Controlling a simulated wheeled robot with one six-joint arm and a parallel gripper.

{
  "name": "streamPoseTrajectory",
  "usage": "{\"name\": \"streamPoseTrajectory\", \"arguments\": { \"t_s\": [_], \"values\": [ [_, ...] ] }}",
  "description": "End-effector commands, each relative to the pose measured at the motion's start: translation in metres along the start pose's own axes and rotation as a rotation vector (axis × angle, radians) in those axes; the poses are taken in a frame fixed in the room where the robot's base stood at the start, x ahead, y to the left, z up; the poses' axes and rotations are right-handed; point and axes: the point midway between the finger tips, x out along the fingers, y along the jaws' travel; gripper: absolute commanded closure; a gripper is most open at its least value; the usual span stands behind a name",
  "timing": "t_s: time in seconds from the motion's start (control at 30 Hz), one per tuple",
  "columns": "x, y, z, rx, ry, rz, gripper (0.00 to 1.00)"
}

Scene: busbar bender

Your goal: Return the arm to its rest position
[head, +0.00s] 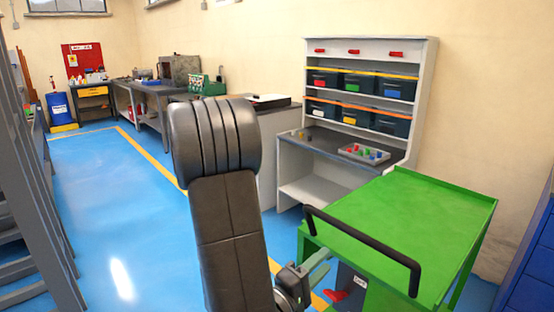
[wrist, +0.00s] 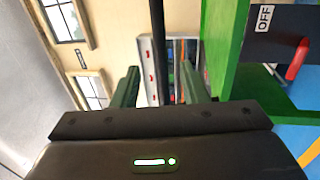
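My gripper (head: 316,264) is at the lower middle of the head view, beside the near left side of the green cart and below its black handle (head: 362,240). In the wrist view my gripper (wrist: 160,72) has its two green fingers wide apart. A dark bar (wrist: 158,35), which looks like the handle, runs through the gap in the picture. I cannot tell whether it lies between the fingers or beyond them. Nothing is seen gripped. My arm is bent and raised in front of the head camera, hiding part of the floor and the benches.
The green cart (head: 410,215) stands close at right. A dark panel marked OFF (wrist: 262,42) with a red lever (wrist: 297,60) is close to the gripper. A grey shelf unit (head: 425,95) with bins stands behind. Blue floor (head: 115,215) is clear at left, beside grey racking (head: 30,190).

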Motion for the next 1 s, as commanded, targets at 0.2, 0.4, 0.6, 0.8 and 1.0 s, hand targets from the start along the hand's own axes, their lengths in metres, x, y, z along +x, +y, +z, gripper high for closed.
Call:
{"name": "streamPoseTrajectory", "arguments": {
  "t_s": [0.2,0.4,0.6,0.8,1.0],
  "values": [
    [0.025,0.001,0.001,0.001,-0.005,0.000,0.60],
    [0.049,0.001,0.001,0.000,-0.004,0.001,0.60],
    [0.074,0.001,0.002,0.001,-0.005,0.002,0.60],
    [0.100,0.001,0.001,0.000,-0.003,0.001,0.60],
    [0.118,0.001,0.001,0.000,-0.002,0.001,0.60]
  ]
}}
